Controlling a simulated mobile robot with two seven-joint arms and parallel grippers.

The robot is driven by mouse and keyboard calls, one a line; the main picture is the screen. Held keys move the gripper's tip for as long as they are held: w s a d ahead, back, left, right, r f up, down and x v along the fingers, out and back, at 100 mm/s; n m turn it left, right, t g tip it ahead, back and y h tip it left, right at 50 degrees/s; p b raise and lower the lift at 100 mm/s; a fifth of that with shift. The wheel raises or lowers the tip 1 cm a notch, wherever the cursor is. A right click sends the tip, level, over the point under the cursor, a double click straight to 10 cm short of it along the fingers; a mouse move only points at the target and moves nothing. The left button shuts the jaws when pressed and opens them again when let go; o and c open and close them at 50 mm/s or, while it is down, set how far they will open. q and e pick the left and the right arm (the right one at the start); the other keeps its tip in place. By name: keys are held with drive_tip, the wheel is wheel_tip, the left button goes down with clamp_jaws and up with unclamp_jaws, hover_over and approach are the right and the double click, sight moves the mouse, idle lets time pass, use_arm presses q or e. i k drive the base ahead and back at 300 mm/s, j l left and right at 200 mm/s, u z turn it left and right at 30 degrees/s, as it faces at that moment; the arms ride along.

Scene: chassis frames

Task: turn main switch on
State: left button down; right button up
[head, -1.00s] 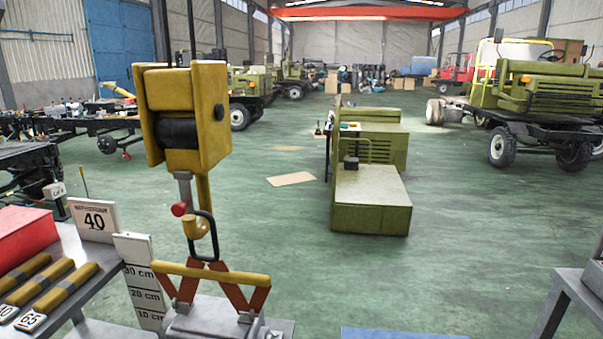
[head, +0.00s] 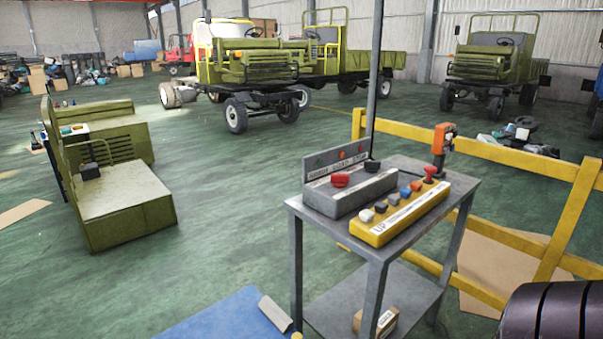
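A grey control box (head: 352,194) stands on a grey metal cart (head: 385,256) right of centre in the head view. It has a red knob (head: 340,180) and a black knob (head: 372,166) on top. A yellow control pendant (head: 396,217) marked UP lies in front of the box, with several coloured buttons and a red mushroom button (head: 429,173). I cannot tell which control is the main switch or its state. Neither of my grippers is in view.
A yellow railing (head: 560,214) runs behind and right of the cart. An orange and black device (head: 441,146) stands at the cart's back right. Green floor is clear between the cart and the green machine (head: 120,208).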

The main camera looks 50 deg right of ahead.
sight(338, 180)
drive_tip(key=z, duration=1.85)
